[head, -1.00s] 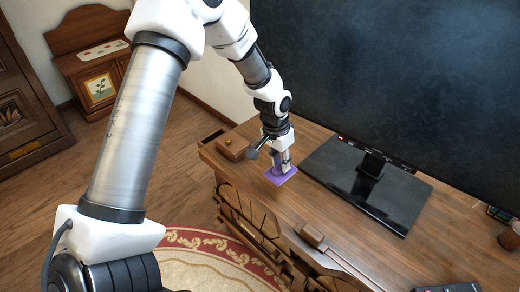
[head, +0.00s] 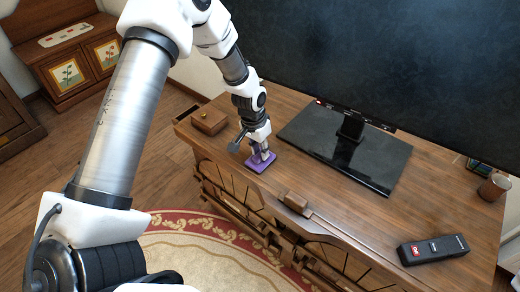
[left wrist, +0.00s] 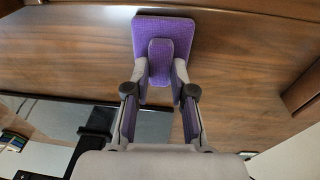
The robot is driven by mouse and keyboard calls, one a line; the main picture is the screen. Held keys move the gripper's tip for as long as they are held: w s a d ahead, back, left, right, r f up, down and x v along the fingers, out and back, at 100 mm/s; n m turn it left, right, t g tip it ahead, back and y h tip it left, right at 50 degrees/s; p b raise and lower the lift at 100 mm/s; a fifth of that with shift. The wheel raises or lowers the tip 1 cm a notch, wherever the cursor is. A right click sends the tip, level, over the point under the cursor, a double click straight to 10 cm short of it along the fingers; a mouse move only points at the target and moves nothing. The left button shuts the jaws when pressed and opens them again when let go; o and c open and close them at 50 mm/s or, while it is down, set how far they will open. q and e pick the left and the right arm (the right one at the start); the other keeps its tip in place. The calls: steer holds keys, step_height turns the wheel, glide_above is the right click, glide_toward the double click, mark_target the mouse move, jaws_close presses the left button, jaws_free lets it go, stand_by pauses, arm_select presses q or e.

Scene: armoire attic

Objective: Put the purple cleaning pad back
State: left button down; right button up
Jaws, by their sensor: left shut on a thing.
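The purple cleaning pad (head: 260,162) is at the left part of the wooden TV stand's top, near its front edge. My left gripper (head: 259,152) points down at it and is shut on its raised grip. In the left wrist view the pad (left wrist: 178,27) shows a flat square base with a rounded block, and the fingers (left wrist: 160,75) close on both sides of that block. The pad seems to lie flat at the wood surface; I cannot tell whether it touches. My right gripper is not in view.
The television's black base (head: 330,155) stands right of the pad. A small wooden box (head: 209,122) is at the left end of the stand (head: 330,210). A wooden block (head: 296,203) is at the front edge. A black remote (head: 432,249) and brown cup (head: 493,187) are at the right.

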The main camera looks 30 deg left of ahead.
arm_select(q)
steer(key=shift+f, duration=0.15)
steer(key=c, duration=1)
jaws_free()
steer(key=r, duration=0.4)
steer(key=r+p, duration=0.1)
steer(key=r, duration=0.3)
steer(key=s+a+r+p, duration=0.1)
steer(key=r, duration=0.3)
steer(key=shift+s+r, duration=0.1)
steer(key=shift+r, duration=0.05)
